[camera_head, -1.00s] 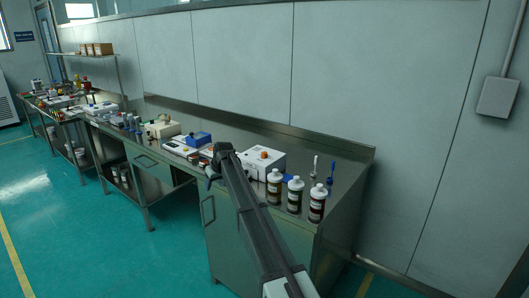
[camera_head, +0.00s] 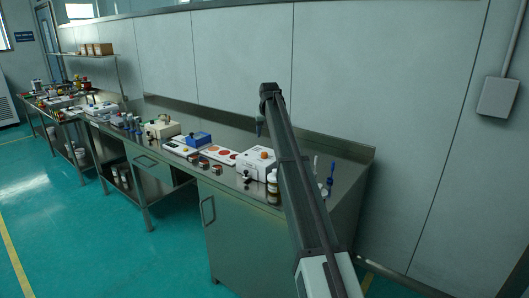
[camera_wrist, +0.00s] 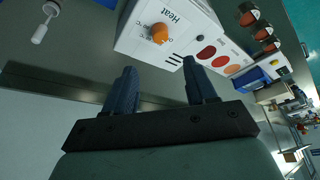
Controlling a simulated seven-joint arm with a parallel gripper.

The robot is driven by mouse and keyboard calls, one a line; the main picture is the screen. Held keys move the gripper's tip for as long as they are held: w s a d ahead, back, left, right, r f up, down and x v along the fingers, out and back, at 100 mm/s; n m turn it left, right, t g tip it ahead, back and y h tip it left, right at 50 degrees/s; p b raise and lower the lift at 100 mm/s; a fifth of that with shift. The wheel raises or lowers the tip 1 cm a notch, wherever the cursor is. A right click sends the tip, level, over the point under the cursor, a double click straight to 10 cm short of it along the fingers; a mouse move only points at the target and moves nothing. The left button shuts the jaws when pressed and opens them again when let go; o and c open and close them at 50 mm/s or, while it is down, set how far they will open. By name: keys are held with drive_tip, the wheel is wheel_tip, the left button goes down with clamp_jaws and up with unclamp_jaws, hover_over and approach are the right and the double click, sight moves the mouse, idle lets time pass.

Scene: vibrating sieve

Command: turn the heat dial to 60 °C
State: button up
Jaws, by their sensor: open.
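The white heater box (camera_wrist: 135,35) labelled "Heat" is upside down at the top of the wrist view, with its orange dial (camera_wrist: 159,33) on it. Small print with "°C" is beside the dial; the dial's setting is not readable. In the head view the box (camera_head: 252,166) and its orange dial (camera_head: 264,154) are on the steel bench, partly behind my arm. My gripper (camera_wrist: 159,66) is open and empty, its two dark fingers apart, clear of the dial.
A white card with red and orange discs (camera_head: 220,154) lies left of the box, with small dark-banded containers (camera_head: 203,163) in front of it. A blue-topped device (camera_head: 198,139) is further left. Bottles (camera_head: 272,188) and a blue brush (camera_head: 330,181) are near my arm. The back wall is close.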

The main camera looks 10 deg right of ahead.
sight(265, 153)
drive_tip(key=x, duration=1.2)
drive_tip(key=c, duration=1)
